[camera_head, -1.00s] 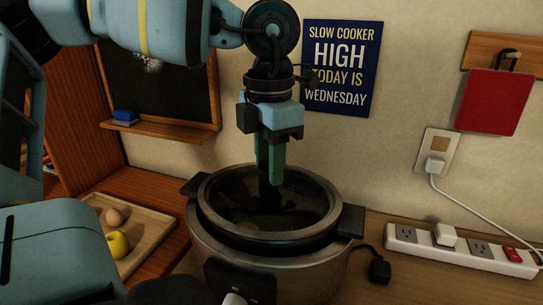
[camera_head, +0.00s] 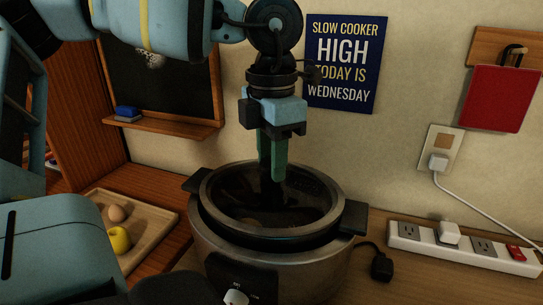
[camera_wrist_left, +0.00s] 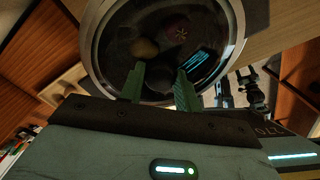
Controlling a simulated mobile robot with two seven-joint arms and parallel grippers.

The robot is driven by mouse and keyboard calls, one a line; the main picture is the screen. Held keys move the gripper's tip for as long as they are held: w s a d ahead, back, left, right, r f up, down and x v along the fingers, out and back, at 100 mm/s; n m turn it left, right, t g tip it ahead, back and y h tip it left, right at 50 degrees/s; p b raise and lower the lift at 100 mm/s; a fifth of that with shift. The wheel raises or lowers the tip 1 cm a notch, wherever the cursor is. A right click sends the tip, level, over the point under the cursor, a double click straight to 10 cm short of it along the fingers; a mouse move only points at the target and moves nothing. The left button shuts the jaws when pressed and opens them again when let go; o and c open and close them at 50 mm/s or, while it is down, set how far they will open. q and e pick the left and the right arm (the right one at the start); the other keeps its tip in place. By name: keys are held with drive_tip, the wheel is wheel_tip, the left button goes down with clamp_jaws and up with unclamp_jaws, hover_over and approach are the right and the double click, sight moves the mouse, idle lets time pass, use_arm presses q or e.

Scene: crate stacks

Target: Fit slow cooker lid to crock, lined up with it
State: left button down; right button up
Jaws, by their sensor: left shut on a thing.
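The slow cooker (camera_head: 325,272) stands on the counter, a steel body with a dark crock rim (camera_head: 285,244) and black side handles. The round glass lid (camera_head: 305,207) with a metal rim lies over the crock opening; I cannot tell whether it rests fully or hovers slightly. My left gripper (camera_head: 272,178) points down at the lid's middle, shut on its dark knob, which the fingers mostly hide. In the left wrist view the green fingers (camera_wrist_left: 160,85) reach over the lid (camera_wrist_left: 115,55), and a brownish and a reddish item show through the glass. My right gripper is not in view.
A wooden tray (camera_head: 150,240) with an egg and a yellow fruit stands left of the cooker. A power strip (camera_head: 455,252) and a black plug (camera_head: 381,266) lie to the right. The wall with a blue sign (camera_head: 345,62) is close behind.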

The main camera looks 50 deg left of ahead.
use_arm(q)
drive_tip(key=shift+f, duration=0.15)
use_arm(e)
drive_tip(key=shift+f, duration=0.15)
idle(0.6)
use_arm(q)
drive_tip(key=shift+c, duration=2.2)
unclamp_jaws()
drive_tip(key=shift+r+p, duration=1.45)
drive_tip(key=shift+r, duration=2.1)
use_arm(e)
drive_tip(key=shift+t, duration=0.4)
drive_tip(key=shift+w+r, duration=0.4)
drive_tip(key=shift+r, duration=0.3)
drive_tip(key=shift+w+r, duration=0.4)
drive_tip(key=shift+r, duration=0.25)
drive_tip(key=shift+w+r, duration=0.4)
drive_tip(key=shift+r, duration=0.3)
